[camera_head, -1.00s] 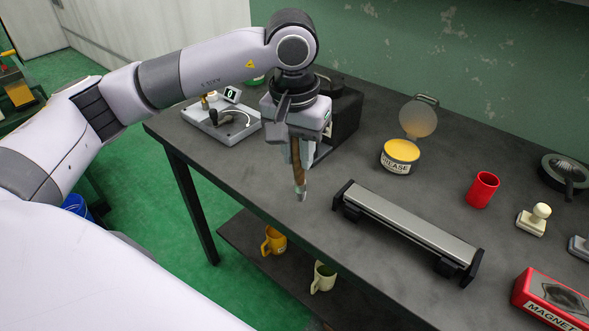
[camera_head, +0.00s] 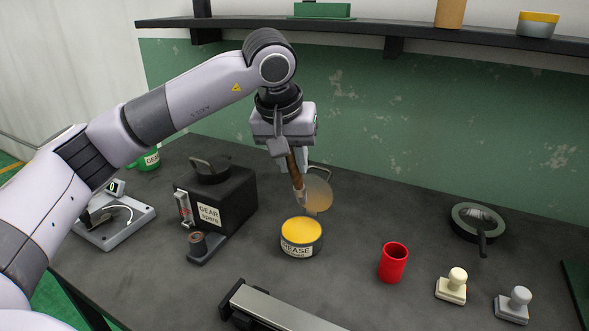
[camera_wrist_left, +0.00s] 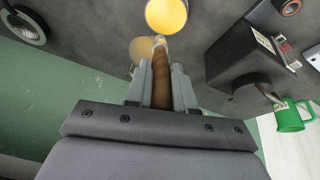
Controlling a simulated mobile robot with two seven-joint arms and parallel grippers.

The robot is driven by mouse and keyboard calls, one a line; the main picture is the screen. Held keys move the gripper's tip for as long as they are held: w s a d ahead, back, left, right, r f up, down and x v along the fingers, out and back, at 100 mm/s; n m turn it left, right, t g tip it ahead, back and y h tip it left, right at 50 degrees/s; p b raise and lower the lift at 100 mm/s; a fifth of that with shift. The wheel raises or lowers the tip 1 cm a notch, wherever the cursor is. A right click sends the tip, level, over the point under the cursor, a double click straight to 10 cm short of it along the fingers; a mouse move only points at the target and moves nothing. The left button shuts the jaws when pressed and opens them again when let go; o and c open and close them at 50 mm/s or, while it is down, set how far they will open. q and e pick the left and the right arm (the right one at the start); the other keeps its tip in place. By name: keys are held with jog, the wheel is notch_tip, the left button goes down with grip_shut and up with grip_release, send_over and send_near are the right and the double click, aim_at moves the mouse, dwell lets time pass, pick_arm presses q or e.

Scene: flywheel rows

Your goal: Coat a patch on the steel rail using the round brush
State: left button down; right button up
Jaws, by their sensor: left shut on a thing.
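My left gripper (camera_head: 291,150) is shut on the wooden handle of the round brush (camera_head: 297,175). The brush points down, slightly tilted, with its tip above and just behind the open grease tin (camera_head: 297,250). The tin holds yellow grease, and its round lid (camera_head: 318,194) stands open behind it. In the left wrist view the brush handle (camera_wrist_left: 161,82) runs between the fingers, toward the grease tin (camera_wrist_left: 166,14). The steel rail (camera_head: 285,312) lies at the front of the bench, partly cut off by the picture's bottom edge. My right gripper is not in view.
A black gear box (camera_head: 222,212) stands left of the tin, with a small grey stand (camera_head: 205,246) before it. A red cup (camera_head: 393,262) and two stamps (camera_head: 452,286) are to the right. A shelf (camera_head: 370,30) runs along the back wall.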

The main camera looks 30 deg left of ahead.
aim_at(299, 189)
pick_arm(q)
jog(key=shift+w, duration=0.1)
notch_tip(299, 189, down, 6)
jog(key=b, duration=0.4)
jog(key=shift+b, duration=0.4)
dwell(0.6)
jog(key=shift+f+b, duration=0.45)
jog(key=shift+f, duration=0.3)
dwell(1.0)
